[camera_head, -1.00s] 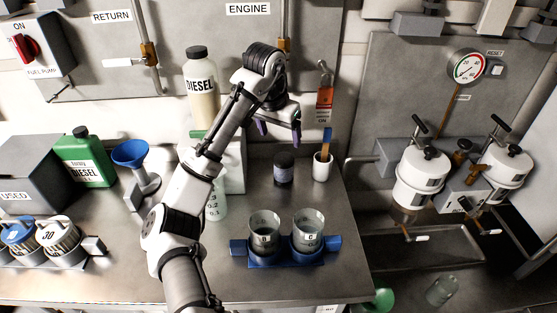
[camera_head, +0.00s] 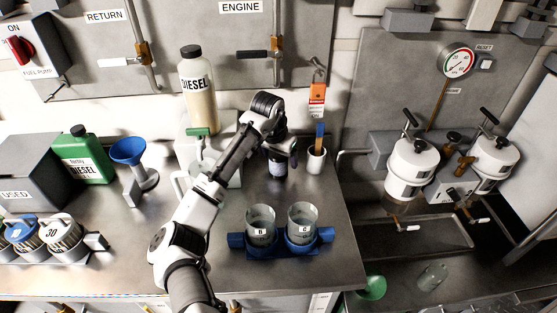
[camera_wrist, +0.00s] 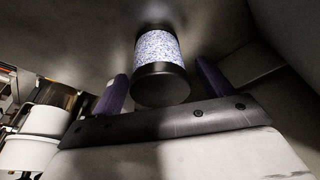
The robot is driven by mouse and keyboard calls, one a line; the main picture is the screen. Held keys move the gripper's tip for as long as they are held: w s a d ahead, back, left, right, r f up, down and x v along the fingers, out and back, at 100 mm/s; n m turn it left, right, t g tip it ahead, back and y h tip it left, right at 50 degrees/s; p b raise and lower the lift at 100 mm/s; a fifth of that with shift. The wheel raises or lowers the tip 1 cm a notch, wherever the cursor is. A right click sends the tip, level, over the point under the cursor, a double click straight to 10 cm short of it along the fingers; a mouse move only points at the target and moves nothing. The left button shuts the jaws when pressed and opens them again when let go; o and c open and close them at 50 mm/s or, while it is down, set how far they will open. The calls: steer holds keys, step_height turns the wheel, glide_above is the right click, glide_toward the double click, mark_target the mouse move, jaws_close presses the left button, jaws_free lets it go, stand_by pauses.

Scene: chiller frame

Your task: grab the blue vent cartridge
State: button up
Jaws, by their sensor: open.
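The blue vent cartridge (camera_head: 278,169) stands on the steel bench, left of the white cup. In the wrist view the cartridge (camera_wrist: 157,48) is a cylinder of blue and white speckled beads with black end caps. My gripper (camera_head: 279,153) is at the cartridge and partly hides it in the head view. In the wrist view my gripper (camera_wrist: 162,75) is open, with one purple finger on each side of the cartridge's near end. Gaps show between the fingers and the cartridge.
A white cup (camera_head: 316,160) with a blue-handled tool stands close to the right. Two beakers in a blue holder (camera_head: 282,246) stand in front. The diesel bottle (camera_head: 197,90) is behind left. A blue funnel (camera_head: 128,151) stands further left. The right front bench corner is clear.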

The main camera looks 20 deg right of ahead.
steer(key=shift+f, duration=0.2)
steer(key=c, duration=1.1)
steer(key=shift+r, duration=0.1)
steer(key=shift+c, duration=0.2)
